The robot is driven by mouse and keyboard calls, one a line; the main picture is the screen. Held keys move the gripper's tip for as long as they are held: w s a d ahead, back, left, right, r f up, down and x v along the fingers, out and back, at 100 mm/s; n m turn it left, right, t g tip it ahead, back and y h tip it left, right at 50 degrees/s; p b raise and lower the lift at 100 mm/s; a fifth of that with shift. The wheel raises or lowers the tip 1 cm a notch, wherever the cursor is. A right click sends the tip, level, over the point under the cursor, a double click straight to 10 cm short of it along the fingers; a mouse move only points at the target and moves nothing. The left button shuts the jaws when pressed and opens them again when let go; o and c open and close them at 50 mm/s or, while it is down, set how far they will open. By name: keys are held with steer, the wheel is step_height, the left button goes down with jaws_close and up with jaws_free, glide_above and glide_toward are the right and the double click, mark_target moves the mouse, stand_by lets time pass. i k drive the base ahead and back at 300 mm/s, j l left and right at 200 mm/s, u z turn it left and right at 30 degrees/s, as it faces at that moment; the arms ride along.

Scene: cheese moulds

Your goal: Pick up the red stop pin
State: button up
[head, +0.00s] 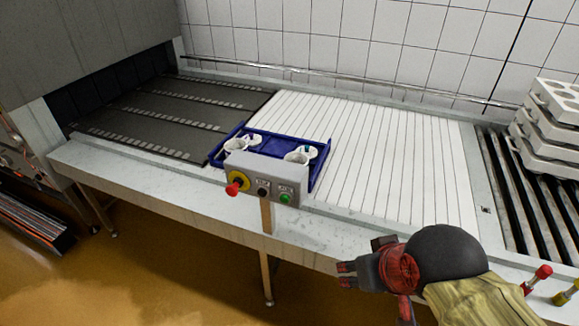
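A red-topped pin (537,277), which looks like the red stop pin, stands tilted at the lower right, by the front edge of the line. A similar yellow-topped pin (568,292) is just to its right, partly cut by the picture edge. My gripper (346,275) is in front of the line at the lower middle, pointing left, well to the left of the red pin and apart from it. It is small and dark here, and I cannot tell how far its fingers are apart. I see nothing held in it.
A control box (272,178) with a red knob and a green button stands on a post at the front edge. Behind it is a blue tray (321,165) with white moulds. White moulds (552,133) are stacked at the right on rollers (515,200). The white slatted belt (400,160) is mostly clear.

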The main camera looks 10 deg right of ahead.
mark_target(545, 270)
steer(key=i, duration=0.65)
steer(key=z, duration=2.7)
